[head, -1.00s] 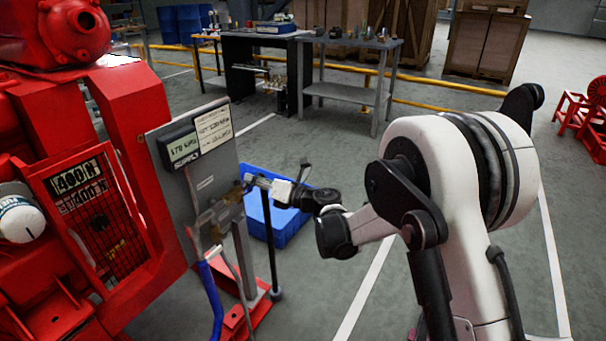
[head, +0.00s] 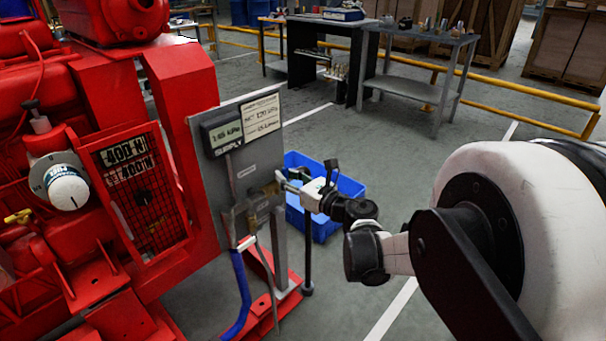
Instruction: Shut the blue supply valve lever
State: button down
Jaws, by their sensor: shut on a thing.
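The supply valve (head: 257,207) is a brass-coloured fitting on the front of a grey upright panel (head: 243,165), left of centre in the head view. A blue hose (head: 239,290) hangs below it. My gripper (head: 285,186) reaches in from the right, with its fingertips at the valve's upper right side. It is shut on the valve lever, which is mostly hidden between and behind the fingers. I cannot make out the lever's blue colour or its exact angle.
A display marked SUPPLY (head: 224,133) and a set-point card (head: 262,117) are on the panel. A red pumpset (head: 185,130) stands close on the left. A blue crate (head: 349,187) is on the floor behind my gripper. A grey table (head: 425,92) stands farther back.

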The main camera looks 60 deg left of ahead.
dwell(0.4)
jog(key=c, duration=1.6)
grip_release()
jog(key=shift+c, duration=0.2)
jog(key=shift+d, duration=0.1)
jog(key=v, duration=1.2)
